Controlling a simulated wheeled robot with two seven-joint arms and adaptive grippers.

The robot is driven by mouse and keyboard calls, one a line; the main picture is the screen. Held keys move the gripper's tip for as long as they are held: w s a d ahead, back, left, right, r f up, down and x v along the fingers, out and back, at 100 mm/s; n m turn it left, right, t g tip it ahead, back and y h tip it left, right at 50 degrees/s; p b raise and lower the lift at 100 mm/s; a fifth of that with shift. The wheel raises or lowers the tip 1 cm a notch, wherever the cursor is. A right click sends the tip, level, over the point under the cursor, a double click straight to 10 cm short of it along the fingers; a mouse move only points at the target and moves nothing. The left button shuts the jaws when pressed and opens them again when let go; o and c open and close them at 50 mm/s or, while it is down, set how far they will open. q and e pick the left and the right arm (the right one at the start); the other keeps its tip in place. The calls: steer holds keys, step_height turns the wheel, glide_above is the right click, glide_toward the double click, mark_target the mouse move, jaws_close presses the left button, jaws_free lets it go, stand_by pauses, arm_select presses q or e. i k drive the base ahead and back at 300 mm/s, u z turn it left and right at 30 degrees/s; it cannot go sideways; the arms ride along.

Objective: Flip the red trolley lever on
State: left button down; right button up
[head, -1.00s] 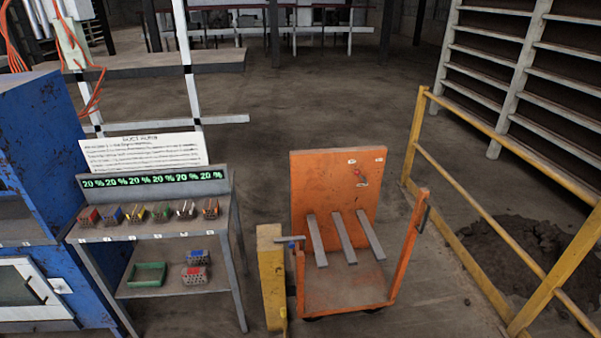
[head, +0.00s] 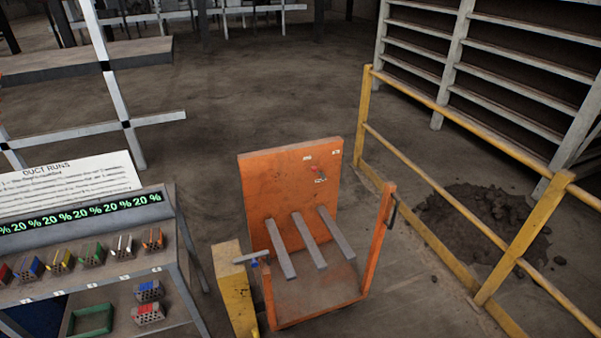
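The orange trolley (head: 290,190) stands on the floor in the middle of the head view. I cannot tell which position the lever is in. Three grey bars (head: 308,242) lean side by side on the trolley. Neither of my grippers is in view.
A yellow post (head: 236,295) stands at the trolley's front left. A grey shelf stand (head: 175,268) with several small coloured bricks is at the left. A yellow railing (head: 455,185) runs along the right, with a dirt pile (head: 475,222) behind it. Floor behind the trolley is clear.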

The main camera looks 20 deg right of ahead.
mark_target(314, 169)
steer(key=z, duration=0.3)
steer(key=i, duration=0.6)
steer(key=z, duration=0.95)
steer(key=i, duration=0.4)
steer(key=z, duration=0.5)
